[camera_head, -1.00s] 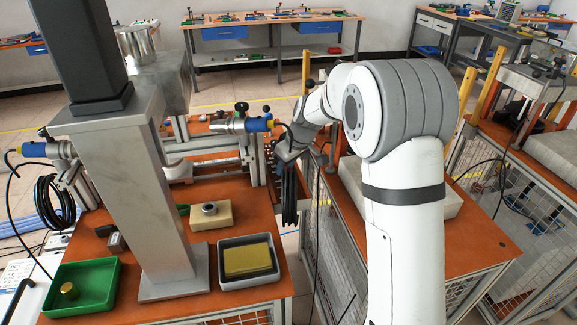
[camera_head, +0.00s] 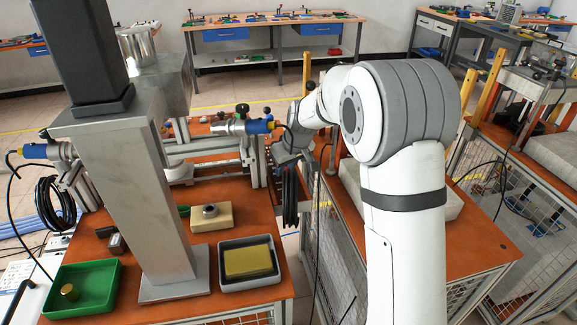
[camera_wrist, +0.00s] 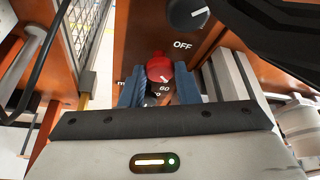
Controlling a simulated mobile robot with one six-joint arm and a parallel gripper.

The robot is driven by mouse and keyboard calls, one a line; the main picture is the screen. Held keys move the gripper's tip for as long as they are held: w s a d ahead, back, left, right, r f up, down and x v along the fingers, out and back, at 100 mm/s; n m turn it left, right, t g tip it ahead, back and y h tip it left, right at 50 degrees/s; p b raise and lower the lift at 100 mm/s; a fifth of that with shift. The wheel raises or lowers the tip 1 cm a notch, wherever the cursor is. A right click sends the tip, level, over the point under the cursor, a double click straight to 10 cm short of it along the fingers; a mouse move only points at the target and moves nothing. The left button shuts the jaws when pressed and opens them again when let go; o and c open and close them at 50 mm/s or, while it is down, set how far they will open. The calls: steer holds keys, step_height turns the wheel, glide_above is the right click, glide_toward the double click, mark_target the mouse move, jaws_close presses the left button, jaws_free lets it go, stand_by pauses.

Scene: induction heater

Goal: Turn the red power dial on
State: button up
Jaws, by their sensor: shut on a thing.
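A white mark shows on the dial's face. The fingers hide part of the scale, so I cannot tell the exact setting. In the head view my gripper (camera_head: 285,148) is behind the workbench's right edge, and the red dial is hidden there.
A black dial (camera_wrist: 187,13) with a white pointer is above the red dial, with "OFF" printed below it. In the head view black cable coils (camera_head: 290,195) hang by the gripper. A metal column (camera_head: 150,190), green tray (camera_head: 82,288) and grey tray (camera_head: 228,283) are on the bench.

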steer(key=shift+w+r, duration=0.2)
steer(key=shift+r, duration=0.05)
steer(key=o, duration=1)
steer(key=shift+f, duration=0.2)
steer(key=shift+c, duration=0.2)
steer(key=shift+s, duration=0.1)
steer(key=v, duration=0.7)
steer(key=shift+s+r, duration=0.2)
steer(key=shift+r, duration=0.15)
steer(key=shift+d+r, duration=0.1)
